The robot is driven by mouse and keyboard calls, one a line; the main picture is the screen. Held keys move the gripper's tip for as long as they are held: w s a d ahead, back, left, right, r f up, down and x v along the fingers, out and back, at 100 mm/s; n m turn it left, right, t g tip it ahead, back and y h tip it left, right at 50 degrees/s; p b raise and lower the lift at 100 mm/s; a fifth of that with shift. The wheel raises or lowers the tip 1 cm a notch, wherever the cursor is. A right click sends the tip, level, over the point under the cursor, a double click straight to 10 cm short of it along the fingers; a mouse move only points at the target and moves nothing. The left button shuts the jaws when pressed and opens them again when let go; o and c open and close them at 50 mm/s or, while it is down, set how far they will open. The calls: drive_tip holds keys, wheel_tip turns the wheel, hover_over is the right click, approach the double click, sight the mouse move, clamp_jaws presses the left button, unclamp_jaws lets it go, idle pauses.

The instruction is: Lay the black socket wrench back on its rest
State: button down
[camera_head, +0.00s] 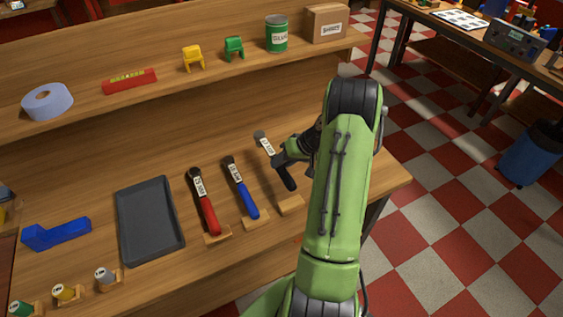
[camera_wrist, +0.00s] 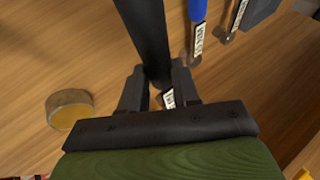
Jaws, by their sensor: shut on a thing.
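The black socket wrench (camera_head: 287,178) is in my gripper (camera_head: 281,159), its labelled grey head pointing up and left and its black handle down toward the front. My gripper is shut around it near the middle. In the wrist view the wrench's black handle (camera_wrist: 147,38) runs up from between the fingers (camera_wrist: 158,88). An empty wooden rest block (camera_head: 291,205) lies on the bench just below the handle end. The wrench appears held above the bench, apart from this block.
A red wrench (camera_head: 206,205) and a blue wrench (camera_head: 241,190) lie on blocks to the left. A dark tray (camera_head: 150,222) and a blue part (camera_head: 57,233) are further left. A shelf (camera_head: 160,90) runs behind. A round yellowish thing (camera_wrist: 70,110) shows in the wrist view.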

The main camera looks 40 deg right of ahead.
drive_tip(key=shift+f+b, duration=2.5)
drive_tip(key=shift+f, duration=0.45)
drive_tip(key=shift+f+b, duration=0.35)
drive_tip(key=shift+b, duration=0.1)
drive_tip(key=c, duration=0.7)
unclamp_jaws()
drive_tip(key=shift+c, duration=0.2)
drive_tip(key=shift+r, duration=0.1)
drive_tip(key=p+v, duration=0.2)
drive_tip(key=v, duration=1.3)
drive_tip(key=shift+s+d+r, duration=0.15)
drive_tip(key=shift+s+r, duration=0.05)
drive_tip(key=shift+r, duration=0.05)
